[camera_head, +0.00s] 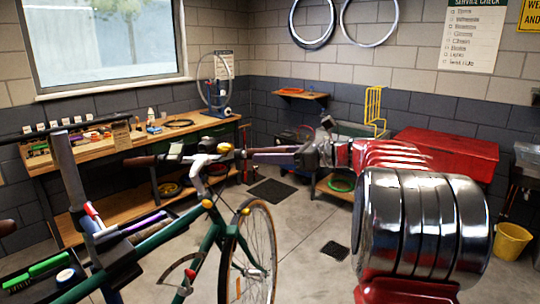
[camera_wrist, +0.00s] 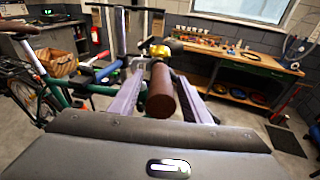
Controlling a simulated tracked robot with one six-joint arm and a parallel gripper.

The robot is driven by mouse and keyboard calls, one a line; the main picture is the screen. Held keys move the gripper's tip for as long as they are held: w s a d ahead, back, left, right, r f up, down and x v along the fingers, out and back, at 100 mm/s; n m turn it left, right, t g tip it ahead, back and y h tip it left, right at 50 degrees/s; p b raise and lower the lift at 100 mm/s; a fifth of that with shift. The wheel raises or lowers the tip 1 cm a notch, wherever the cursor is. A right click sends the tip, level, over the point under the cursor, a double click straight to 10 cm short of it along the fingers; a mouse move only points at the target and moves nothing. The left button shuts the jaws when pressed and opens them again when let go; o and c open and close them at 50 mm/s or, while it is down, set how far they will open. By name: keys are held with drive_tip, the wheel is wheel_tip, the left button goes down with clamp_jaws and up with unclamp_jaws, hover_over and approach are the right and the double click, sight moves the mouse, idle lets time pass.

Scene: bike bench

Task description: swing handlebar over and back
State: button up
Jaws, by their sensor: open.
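The handlebar (camera_head: 200,160) belongs to a green-framed bike (camera_head: 208,236) and has brown grips. One grip (camera_head: 139,161) points left; the other end runs toward my gripper (camera_head: 252,154). In the wrist view the near brown grip (camera_wrist: 163,88) lies between the two purple fingers of my gripper (camera_wrist: 160,78), with a visible gap on each side. My gripper is open around the grip and not closed on it. A yellow round part (camera_wrist: 160,51) sits on the bar just beyond the grip. The front wheel (camera_head: 252,258) stands below the bar.
A repair stand post (camera_head: 70,175) with a tool tray (camera_head: 140,233) stands at the left front. A wooden workbench (camera_head: 100,150) runs under the window. A red chest (camera_head: 450,150) and yellow bucket (camera_head: 512,240) are at the right. Floor between wheel and back wall is mostly clear, with dark mats (camera_head: 272,191).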

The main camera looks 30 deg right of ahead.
drive_tip(key=v, duration=1.3)
drive_tip(key=shift+s+d, duration=0.25)
drive_tip(key=shift+d, duration=0.05)
drive_tip(key=shift+r, duration=0.15)
wheel_tip(320, 180, down, 11)
drive_tip(key=s+n+g+h, duration=0.2)
drive_tip(key=n+g+h, duration=0.1)
drive_tip(key=n, duration=0.2)
drive_tip(key=s+a+f+n+g+h, duration=0.2)
drive_tip(key=s+a+f+n+g, duration=0.3)
drive_tip(key=a+f, duration=0.3)
drive_tip(key=s+a+n+h, duration=0.2)
drive_tip(key=s+a+n, duration=0.5)
drive_tip(key=a+n, duration=0.2)
drive_tip(key=s+a+f+n+h, duration=0.1)
drive_tip(key=s+a+n+h, duration=0.1)
drive_tip(key=s+a+n, duration=0.5)
drive_tip(key=shift+a+f+n+t+h, duration=0.35)
drive_tip(key=shift+a+n, duration=1.25)
drive_tip(key=shift+a, duration=1.7)
